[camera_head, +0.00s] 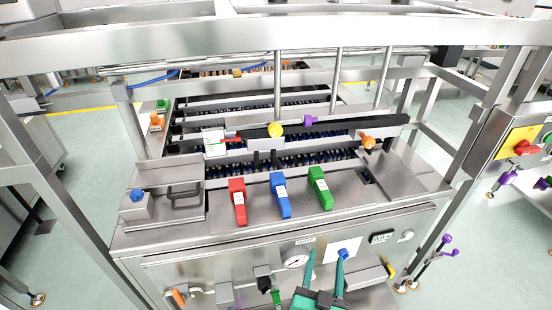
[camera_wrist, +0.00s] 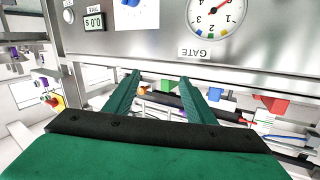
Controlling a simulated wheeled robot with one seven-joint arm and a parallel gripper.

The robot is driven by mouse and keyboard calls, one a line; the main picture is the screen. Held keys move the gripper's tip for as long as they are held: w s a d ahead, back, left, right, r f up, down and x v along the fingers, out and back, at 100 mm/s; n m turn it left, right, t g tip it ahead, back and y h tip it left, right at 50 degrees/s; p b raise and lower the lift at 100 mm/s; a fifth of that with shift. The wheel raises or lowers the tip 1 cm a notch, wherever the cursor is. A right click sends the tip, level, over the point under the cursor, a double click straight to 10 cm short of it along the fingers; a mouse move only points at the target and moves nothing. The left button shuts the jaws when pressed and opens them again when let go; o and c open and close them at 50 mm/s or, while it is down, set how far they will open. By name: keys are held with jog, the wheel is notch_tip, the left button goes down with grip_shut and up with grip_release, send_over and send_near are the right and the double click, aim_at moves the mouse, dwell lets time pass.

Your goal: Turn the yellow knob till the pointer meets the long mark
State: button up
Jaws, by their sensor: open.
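The yellow knob (camera_head: 275,130) sits on a long dark bar across the upper middle of the machine, in the head view. A white card (camera_head: 214,142) with small markings stands left of it, with a small red piece at its right edge; the pointer and long mark are too small to tell. My gripper (camera_head: 327,258) is low at the machine's front panel, well below and nearer than the yellow knob. Its two green fingers are apart and empty in the wrist view (camera_wrist: 158,78). I cannot surely pick out the yellow knob in the wrist view.
Red (camera_head: 238,200), blue (camera_head: 280,194) and green (camera_head: 319,188) handles stand on the deck. A purple knob (camera_head: 309,120) and an orange knob (camera_head: 367,141) flank the bar's right half. A round gauge (camera_wrist: 213,15) and a blue knob (camera_head: 343,253) are near my fingers. Steel posts frame the machine.

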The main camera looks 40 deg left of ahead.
jog(key=w+a+r+n+g+y, duration=0.1)
jog(key=w+a+r+n+y, duration=0.4)
jog(key=a+r, duration=0.55)
jog(key=n+g+y, duration=0.2)
jog(key=n+g, duration=0.1)
send_near(276, 133)
jog(key=x, duration=1)
jog(key=shift+w+a, duration=0.1)
jog(key=shift+w, duration=0.1)
jog(key=c, duration=1)
jog(key=shift+c, duration=0.2)
